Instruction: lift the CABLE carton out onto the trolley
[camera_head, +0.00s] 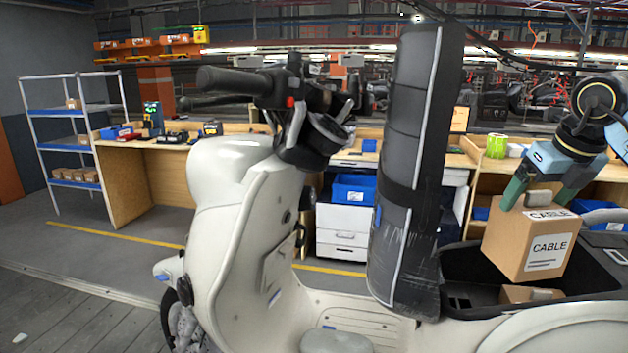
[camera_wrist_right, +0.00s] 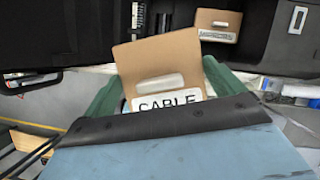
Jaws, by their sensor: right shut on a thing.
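The CABLE carton (camera_head: 505,240) is a brown box with white CABLE labels on its front and top. My right gripper (camera_head: 540,197) is shut on its upper part from above. The carton is tilted and held over the black open storage tub (camera_head: 462,262) of a cream scooter. In the right wrist view the CABLE carton (camera_wrist_right: 150,62) sits between the green fingers (camera_wrist_right: 165,92). A smaller carton (camera_head: 515,294) lies in the tub; it also shows in the right wrist view (camera_wrist_right: 214,26), its label too small to read. My left gripper is not in view. I cannot make out the trolley.
The cream scooter (camera_head: 235,220) fills the middle, its black seat (camera_head: 408,160) standing upright left of the tub. Behind are wooden benches (camera_head: 165,185), a white drawer cabinet (camera_head: 342,232) with a blue bin (camera_head: 354,188), and a shelf rack (camera_head: 75,140). Grey floor is open at left.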

